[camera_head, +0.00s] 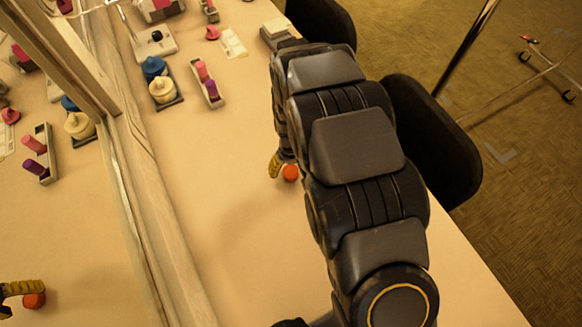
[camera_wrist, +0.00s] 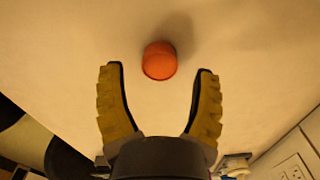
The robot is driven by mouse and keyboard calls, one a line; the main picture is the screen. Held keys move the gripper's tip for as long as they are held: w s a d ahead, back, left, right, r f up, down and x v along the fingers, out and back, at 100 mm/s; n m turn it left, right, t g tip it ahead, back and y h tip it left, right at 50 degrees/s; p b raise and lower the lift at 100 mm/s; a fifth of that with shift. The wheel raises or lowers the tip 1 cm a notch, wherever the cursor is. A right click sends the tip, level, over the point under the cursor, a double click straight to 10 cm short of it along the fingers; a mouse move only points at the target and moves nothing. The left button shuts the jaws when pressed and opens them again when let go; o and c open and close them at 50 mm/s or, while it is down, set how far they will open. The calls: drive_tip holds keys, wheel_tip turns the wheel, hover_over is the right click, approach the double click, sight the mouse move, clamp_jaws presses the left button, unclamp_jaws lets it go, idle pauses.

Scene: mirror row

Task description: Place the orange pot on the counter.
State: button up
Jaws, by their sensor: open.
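The orange pot (camera_head: 290,172) is small and round and appears to rest on the bare cream counter (camera_head: 232,225), partly hidden by my arm in the head view. In the wrist view the pot (camera_wrist: 160,61) lies centred between and slightly beyond the fingertips, with a shadow behind it. My gripper (camera_wrist: 161,68) is open, its yellow padded fingers on either side of the pot with a clear gap each side. In the head view one yellow finger shows just left of the pot; the rest is hidden behind my arm.
A mirror (camera_head: 52,215) along the left edge repeats the counter items and the pot. A tray with pink and purple cylinders (camera_head: 208,82) and blue and cream jars (camera_head: 160,80) stand farther back. Dark chairs (camera_head: 432,140) line the right edge. The near counter is clear.

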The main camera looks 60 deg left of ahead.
sight(291, 172)
wheel_tip(291, 172, up, 10)
drive_tip(key=shift+f, duration=0.25)
drive_tip(key=w+d+r+m, duration=0.3)
drive_tip(key=w+d+r, duration=0.1)
drive_tip(key=d, duration=0.4)
drive_tip(key=w+d+r+m, duration=0.25)
drive_tip(key=d+r, duration=0.25)
drive_tip(key=d, duration=0.3)
drive_tip(key=w+d+r+m, duration=0.2)
drive_tip(key=w+d+r, duration=0.2)
drive_tip(key=d, duration=0.3)
drive_tip(key=s+d+r+m, duration=0.2)
drive_tip(key=s+d+m, duration=0.2)
drive_tip(key=d, duration=0.5)
drive_tip(key=s+d+r+m+g, duration=0.1)
drive_tip(key=s+d+r+m, duration=0.2)
drive_tip(key=s+d, duration=0.4)
drive_tip(key=shift+d+r+m+g, duration=0.15)
drive_tip(key=shift+d+m+g, duration=0.2)
drive_tip(key=shift+d, duration=0.55)
drive_tip(key=shift+o, duration=1.1)
drive_tip(key=shift+s+d, duration=0.2)
drive_tip(key=shift+s, duration=0.25)
